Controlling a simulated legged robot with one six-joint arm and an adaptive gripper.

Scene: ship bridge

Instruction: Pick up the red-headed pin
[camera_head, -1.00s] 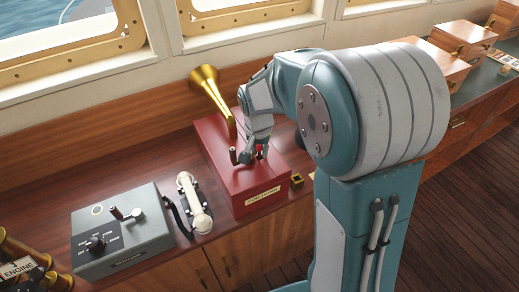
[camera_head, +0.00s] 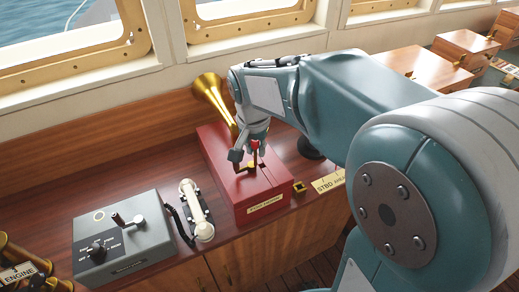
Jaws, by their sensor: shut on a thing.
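The red-headed pin (camera_head: 255,146) shows as a small red head between the fingers of my gripper (camera_head: 252,153), over the top of the red box (camera_head: 222,163). My gripper points down and is shut on the pin. The pin's shaft is mostly hidden by the fingers, and I cannot tell whether its lower end is clear of the box. The red box carries a brass horn (camera_head: 208,92) at its back and a label plate on its front.
A white handset (camera_head: 196,210) and a grey control box (camera_head: 122,237) with a lever and knob stand to the left. A small brass block (camera_head: 299,187) and a STBD plate (camera_head: 329,183) lie to the right. Wooden boxes (camera_head: 430,66) stand at the far right.

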